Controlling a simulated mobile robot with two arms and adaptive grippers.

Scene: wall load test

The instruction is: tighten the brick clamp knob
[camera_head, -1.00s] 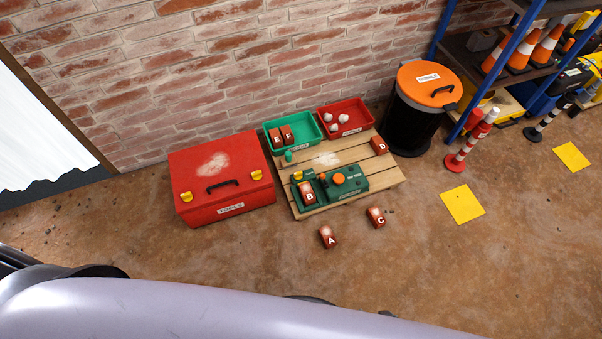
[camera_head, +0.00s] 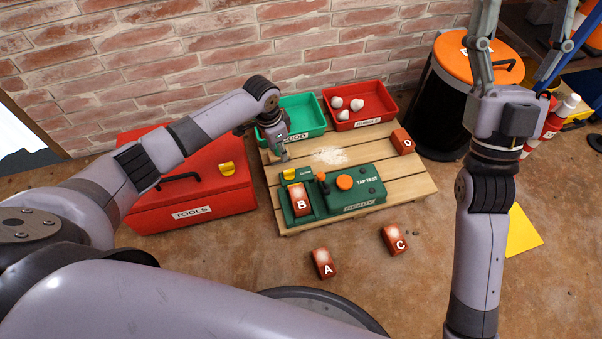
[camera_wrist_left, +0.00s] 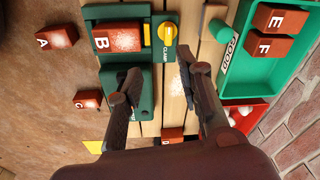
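The yellow clamp knob (camera_head: 289,174) sits on the left end of the green test fixture (camera_head: 372,197), beside brick B (camera_head: 300,199), which lies in the fixture's slot. In the left wrist view the knob (camera_wrist_left: 167,32) is beside a CLAMP label, beyond the fingertips. My left gripper (camera_head: 284,153) is just behind the knob in the head view, apart from it. In the left wrist view its two fingers (camera_wrist_left: 167,72) are spread with nothing between them. My right gripper (camera_head: 524,14) is raised at the upper right, fingers spread upward and empty, far from the fixture.
The fixture stands on a wooden pallet (camera_head: 418,187). Behind are the green GOOD tray (camera_head: 307,116), with bricks E and F in the wrist view, and the red RUBBLE tray (camera_head: 385,98). Brick D (camera_head: 402,142) is on the pallet; bricks A (camera_head: 323,263) and C (camera_head: 395,239) are on the floor.

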